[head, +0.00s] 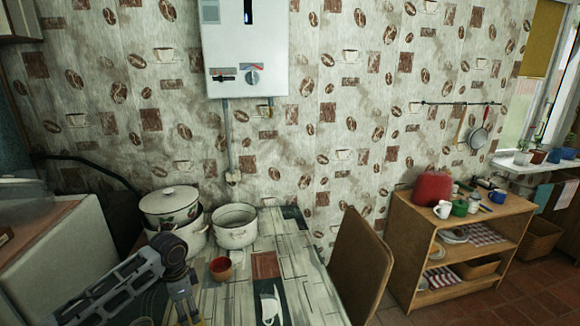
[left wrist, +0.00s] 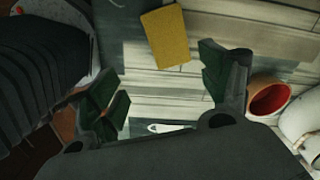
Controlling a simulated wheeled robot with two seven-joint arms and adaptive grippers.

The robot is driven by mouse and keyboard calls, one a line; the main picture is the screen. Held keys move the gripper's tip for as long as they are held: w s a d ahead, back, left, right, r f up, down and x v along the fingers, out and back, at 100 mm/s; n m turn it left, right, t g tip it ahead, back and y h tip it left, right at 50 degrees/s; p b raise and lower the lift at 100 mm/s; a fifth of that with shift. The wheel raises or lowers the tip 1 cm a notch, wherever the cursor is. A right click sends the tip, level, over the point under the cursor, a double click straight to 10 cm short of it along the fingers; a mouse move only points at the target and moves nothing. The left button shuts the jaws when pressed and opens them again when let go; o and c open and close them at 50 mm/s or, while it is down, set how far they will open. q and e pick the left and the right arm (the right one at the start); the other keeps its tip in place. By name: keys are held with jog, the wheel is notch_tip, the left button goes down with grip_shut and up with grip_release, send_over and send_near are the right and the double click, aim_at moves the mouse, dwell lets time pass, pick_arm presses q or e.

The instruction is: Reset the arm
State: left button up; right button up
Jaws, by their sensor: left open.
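My left arm comes in at the lower left of the head view, with its gripper (head: 186,308) over the near left part of the table (head: 240,295). In the left wrist view the left gripper (left wrist: 165,88) has its two green-padded fingers spread wide, with nothing between them but tabletop. A red cup (head: 221,268) stands just right of the gripper in the head view; it also shows beside the right finger in the left wrist view (left wrist: 270,98). My right gripper is in neither view.
A white enamel pot (head: 235,234) and a lidded pot (head: 170,207) stand at the table's back left. A yellow flat item (left wrist: 166,36) lies beyond the fingers. A white object (head: 269,306) lies near the front. A chair (head: 361,262) stands right of the table.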

pick_arm(q)
jog(key=shift+t+h, duration=0.5)
jog(key=s+d+f, duration=0.2)
jog(key=d, duration=0.1)
jog(key=s+d+f, duration=0.1)
jog(key=s+d, duration=0.1)
jog(key=d, duration=0.2)
jog(key=s+d+f, duration=0.2)
jog(key=s+d, duration=0.1)
jog(key=d, duration=0.1)
jog(key=shift+f, duration=0.3)
jog(key=s+d+n+t, duration=0.2)
jog(key=s+d+n, duration=0.2)
jog(key=s, duration=0.4)
jog(key=shift+s+a+n+y, duration=0.5)
jog(key=shift+s+a+n, duration=2)
jog(key=shift+s, duration=1.05)
notch_tip(320, 180, down, 33)
jog(key=s+a, duration=0.1)
jog(key=s, duration=0.2)
jog(key=s+a+f+g, duration=0.1)
jog(key=s+a+f, duration=0.2)
jog(key=s+f, duration=0.6)
jog(key=s+a+f+g, duration=0.1)
jog(key=s+a+f, duration=0.2)
jog(key=s+f, duration=0.7)
jog(key=shift+s+m, duration=0.4)
jog(key=shift+s, duration=0.55)
pick_arm(e)
jog(key=shift+s, duration=0.7)
